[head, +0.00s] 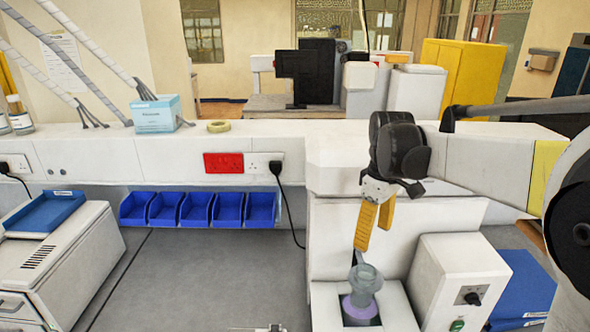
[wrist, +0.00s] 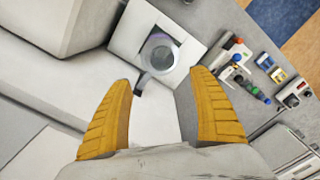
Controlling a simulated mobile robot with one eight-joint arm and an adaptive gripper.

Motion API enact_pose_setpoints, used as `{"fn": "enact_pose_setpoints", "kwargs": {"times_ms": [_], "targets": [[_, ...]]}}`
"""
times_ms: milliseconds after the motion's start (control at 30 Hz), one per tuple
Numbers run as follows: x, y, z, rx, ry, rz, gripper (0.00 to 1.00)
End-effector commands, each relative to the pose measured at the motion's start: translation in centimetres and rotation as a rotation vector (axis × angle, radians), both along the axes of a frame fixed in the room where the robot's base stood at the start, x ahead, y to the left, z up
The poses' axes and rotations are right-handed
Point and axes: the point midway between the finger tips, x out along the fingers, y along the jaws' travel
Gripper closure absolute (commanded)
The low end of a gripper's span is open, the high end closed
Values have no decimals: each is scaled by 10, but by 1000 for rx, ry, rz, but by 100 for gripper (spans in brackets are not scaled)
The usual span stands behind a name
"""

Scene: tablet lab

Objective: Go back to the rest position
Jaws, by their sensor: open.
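My gripper (head: 374,236) hangs from my arm with its yellow fingers pointing down. In the wrist view its two fingers (wrist: 160,82) are spread apart, with nothing between them. Below it in the head view, a clear grey vessel with a purple ring (head: 364,282) stands in the white bench machine (head: 335,238). The vessel also shows from above in the wrist view (wrist: 158,53), ahead of the fingertips and apart from them.
A white control box (head: 455,275) with a knob stands right of the vessel. Blue bins (head: 195,209) hang under the shelf. A pale blue box (head: 155,114) and tape roll (head: 218,127) sit on the shelf. A white instrument (head: 65,260) stands left. The grey bench middle (head: 200,265) is largely clear.

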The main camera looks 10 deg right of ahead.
Motion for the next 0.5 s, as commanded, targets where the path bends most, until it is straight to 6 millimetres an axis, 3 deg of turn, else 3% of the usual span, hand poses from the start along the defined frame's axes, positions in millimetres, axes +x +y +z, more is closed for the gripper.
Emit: {"fn": "enact_pose_setpoints", "kwargs": {"times_ms": [167,267,500], "targets": [[-21,17,-23,-11,-67,-61,29],[-46,36,-52,-13,-156,-142,29],[-113,79,-140,47,-403,-369,29]]}}
